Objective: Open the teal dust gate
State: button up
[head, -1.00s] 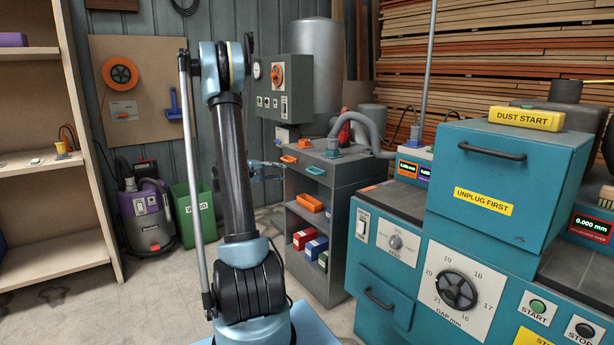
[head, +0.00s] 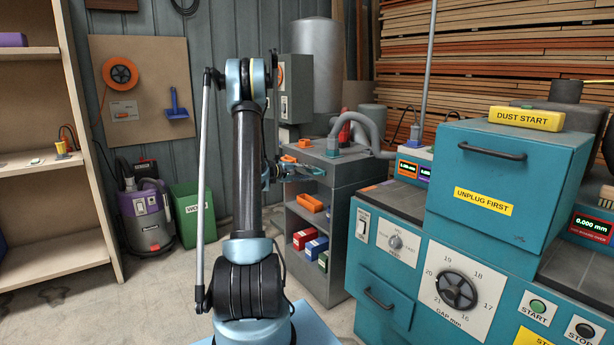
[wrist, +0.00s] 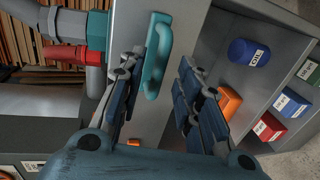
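My gripper (wrist: 163,68) is open and empty. Its left finger is close beside the handle, and its right finger is well clear over the shelf side; I cannot tell whether the left finger touches. In the head view my gripper (head: 300,169) reaches the cabinet's top front edge, largely covering the teal handle. The gate itself is not clearly visible.
A grey hose (head: 368,128) rises behind. Shelves below hold an orange bin (head: 310,203) and several coloured boxes. The teal machine (head: 515,170) stands to the right. Floor at left is open.

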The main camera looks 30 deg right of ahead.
jog(key=shift+d+f, duration=0.1)
jog(key=shift+d, duration=0.45)
grip_shut()
